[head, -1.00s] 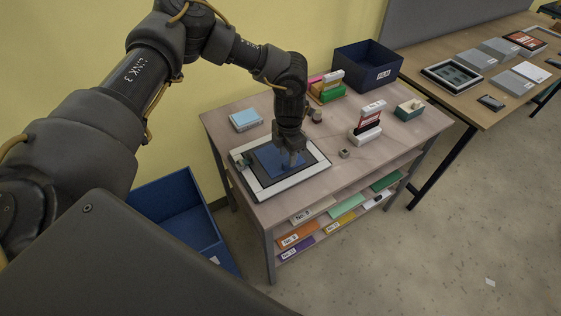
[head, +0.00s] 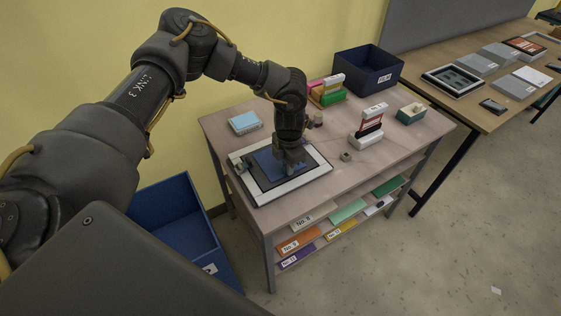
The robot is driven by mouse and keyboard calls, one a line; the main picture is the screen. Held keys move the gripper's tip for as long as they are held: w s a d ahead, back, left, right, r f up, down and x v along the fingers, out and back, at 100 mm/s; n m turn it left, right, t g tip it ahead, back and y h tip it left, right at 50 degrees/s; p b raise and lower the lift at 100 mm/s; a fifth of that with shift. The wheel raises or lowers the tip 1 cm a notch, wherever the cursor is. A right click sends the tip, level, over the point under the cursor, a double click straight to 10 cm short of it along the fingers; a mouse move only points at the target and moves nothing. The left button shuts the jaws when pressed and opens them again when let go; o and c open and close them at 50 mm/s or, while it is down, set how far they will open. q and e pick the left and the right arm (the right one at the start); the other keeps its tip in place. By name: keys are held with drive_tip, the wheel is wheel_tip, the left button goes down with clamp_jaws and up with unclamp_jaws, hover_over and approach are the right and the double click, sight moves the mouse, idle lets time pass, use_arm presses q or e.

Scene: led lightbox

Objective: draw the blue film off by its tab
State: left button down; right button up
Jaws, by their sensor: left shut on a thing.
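The lightbox (head: 310,177) lies flat on the small table, with a white frame and a dark inner border. The blue film (head: 265,163) shows over its middle, at the left of my gripper. My left gripper (head: 291,163) points down over the right part of the film and is shut on it, seemingly at the tab. The fingers hide the tab and the film's right part, and I cannot tell how far the film is lifted. My right gripper is not in view.
A small grey part (head: 239,165) sits on the lightbox's left corner. A light blue stack (head: 244,122) lies behind it. A small block (head: 346,156) and a white stand with a red card (head: 369,128) are at the right. An open blue bin (head: 183,222) stands on the floor at left.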

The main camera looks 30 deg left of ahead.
use_arm(q)
drive_tip(key=shift+r, duration=0.1)
drive_tip(key=shift+r+p, duration=0.55)
wheel_tip(320, 180, up, 7)
drive_tip(key=w+a+p, duration=0.1)
drive_tip(key=p, duration=0.3)
drive_tip(key=shift+a+p, duration=0.35)
drive_tip(key=shift+r, duration=0.15)
wheel_tip(320, 180, up, 6)
drive_tip(key=p, duration=0.4)
idle(0.4)
idle(0.4)
